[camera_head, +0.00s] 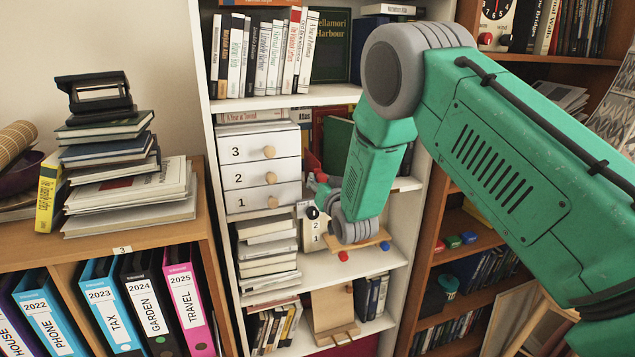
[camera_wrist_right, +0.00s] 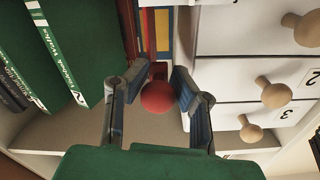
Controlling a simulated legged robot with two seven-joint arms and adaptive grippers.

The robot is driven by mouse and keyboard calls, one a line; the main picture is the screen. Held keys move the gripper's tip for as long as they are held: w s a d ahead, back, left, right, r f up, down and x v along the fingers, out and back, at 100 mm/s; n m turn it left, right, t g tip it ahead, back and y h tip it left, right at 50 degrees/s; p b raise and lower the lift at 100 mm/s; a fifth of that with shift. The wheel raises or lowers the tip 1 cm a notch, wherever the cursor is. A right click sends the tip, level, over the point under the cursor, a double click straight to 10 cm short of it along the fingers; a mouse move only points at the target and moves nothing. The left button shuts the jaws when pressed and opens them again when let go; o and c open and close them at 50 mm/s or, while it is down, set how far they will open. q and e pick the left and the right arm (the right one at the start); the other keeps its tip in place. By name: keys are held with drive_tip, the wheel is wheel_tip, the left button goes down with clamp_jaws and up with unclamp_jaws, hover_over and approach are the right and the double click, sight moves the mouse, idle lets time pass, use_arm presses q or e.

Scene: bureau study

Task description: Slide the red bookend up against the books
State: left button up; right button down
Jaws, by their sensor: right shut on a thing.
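The red bookend shows in the right wrist view as a round red knob (camera_wrist_right: 158,97) between the fingers of my right gripper (camera_wrist_right: 161,78). The fingers are shut on the knob. Green books (camera_wrist_right: 62,50) stand to the left of the gripper in that view, with a gap between. In the head view my right gripper (camera_head: 322,190) reaches into the middle shelf bay, just right of the white drawers. A red part (camera_head: 313,164) shows beside it, probably the bookend. My right arm hides most of this bay, including much of the green book (camera_head: 338,140). My left gripper is out of view.
The white drawer unit (camera_head: 262,167) with round wooden knobs stands close to the gripper. White-spined books (camera_head: 265,55) fill the shelf above. Stacked books (camera_head: 268,250) and a small numbered calendar (camera_head: 312,236) are below. Binders (camera_head: 110,300) stand at the left.

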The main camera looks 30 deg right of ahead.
drive_tip(key=s+d+b, duration=0.1)
drive_tip(key=s+d, duration=0.1)
drive_tip(key=d, duration=0.7)
drive_tip(key=s+d+b, duration=0.1)
drive_tip(key=s+d, duration=0.1)
drive_tip(key=d, duration=0.8)
drive_tip(key=shift+s+r, duration=0.3)
drive_tip(key=shift+r, duration=0.05)
drive_tip(key=shift+d, duration=0.15)
drive_tip(key=c, duration=1.3)
unclamp_jaws()
drive_tip(key=shift+s, duration=0.1)
drive_tip(key=shift+c, duration=0.2)
drive_tip(key=shift+o, duration=0.6)
drive_tip(key=shift+s+d+r, duration=0.1)
drive_tip(key=shift+s+r, duration=0.1)
drive_tip(key=shift+s, duration=0.25)
drive_tip(key=v, duration=1.1)
drive_tip(key=shift+s+d+f, duration=0.15)
drive_tip(key=shift+s+f, duration=0.2)
drive_tip(key=shift+s, duration=0.1)
